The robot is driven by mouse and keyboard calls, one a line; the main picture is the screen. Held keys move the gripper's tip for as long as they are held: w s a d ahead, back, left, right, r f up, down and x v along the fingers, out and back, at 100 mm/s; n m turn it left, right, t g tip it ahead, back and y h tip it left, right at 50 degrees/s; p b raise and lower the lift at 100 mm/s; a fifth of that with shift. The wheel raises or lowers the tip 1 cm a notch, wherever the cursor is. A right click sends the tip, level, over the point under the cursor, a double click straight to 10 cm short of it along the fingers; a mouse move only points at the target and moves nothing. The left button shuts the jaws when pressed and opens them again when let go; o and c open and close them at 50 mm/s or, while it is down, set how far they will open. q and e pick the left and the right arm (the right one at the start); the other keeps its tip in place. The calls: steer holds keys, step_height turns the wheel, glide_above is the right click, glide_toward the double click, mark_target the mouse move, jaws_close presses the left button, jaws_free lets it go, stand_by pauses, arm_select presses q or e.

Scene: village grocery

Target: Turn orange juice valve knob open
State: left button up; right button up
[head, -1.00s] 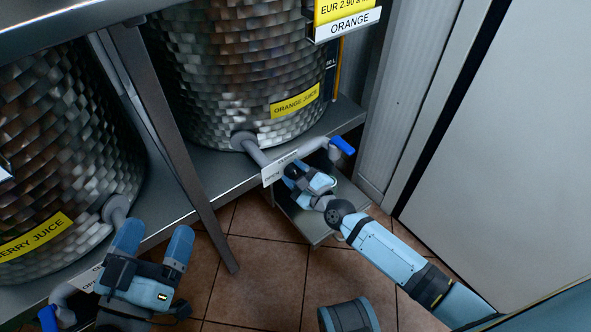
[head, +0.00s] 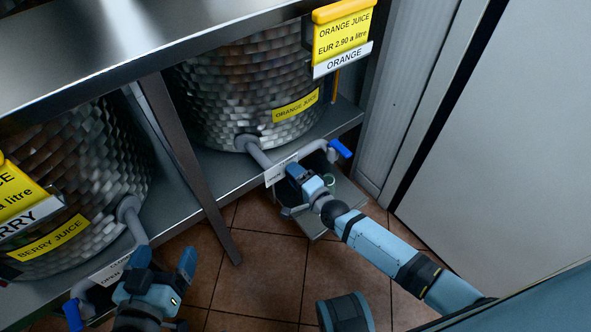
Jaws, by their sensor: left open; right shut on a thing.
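The orange juice valve knob (head: 340,148) is a blue lever at the end of a grey pipe from the metal orange juice barrel (head: 240,100). A white label (head: 281,171) on the pipe reads OPEN at its left end. My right gripper (head: 297,187) is below and left of the knob, apart from it, beside the label. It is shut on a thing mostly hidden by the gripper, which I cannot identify. My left gripper (head: 165,263) is open and empty at lower left, in front of the berry juice barrel (head: 85,170), far from the orange knob.
A metal shelf post (head: 185,155) stands between the barrels. The berry tap's blue lever (head: 74,315) is at lower left. A small metal tray (head: 352,201) sits below the orange tap. A yellow price sign (head: 343,35) hangs above. Wall panels close the right side.

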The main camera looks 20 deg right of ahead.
steer(key=n+p, duration=0.2)
steer(key=n, duration=0.1)
steer(key=shift+n, duration=0.3)
arm_select(q)
steer(key=f, duration=0.1)
steer(key=s+a+f+g+y, duration=0.1)
steer(key=s+a+f+g, duration=0.1)
steer(key=f, duration=0.1)
steer(key=shift+a+y, duration=0.15)
steer(key=shift+y, duration=0.15)
arm_select(e)
steer(key=shift+f+n, duration=0.1)
steer(key=shift+n, duration=0.2)
steer(key=o, duration=0.9)
arm_select(q)
steer(key=p, duration=0.2)
steer(key=shift+a+f+g+p, duration=0.15)
steer(key=shift+a+g+p, duration=0.15)
steer(key=shift+p, duration=0.1)
arm_select(e)
steer(key=v, duration=1.3)
steer(key=shift+s, duration=0.45)
arm_select(q)
steer(key=shift+d+r, duration=0.15)
steer(key=shift+r, duration=0.15)
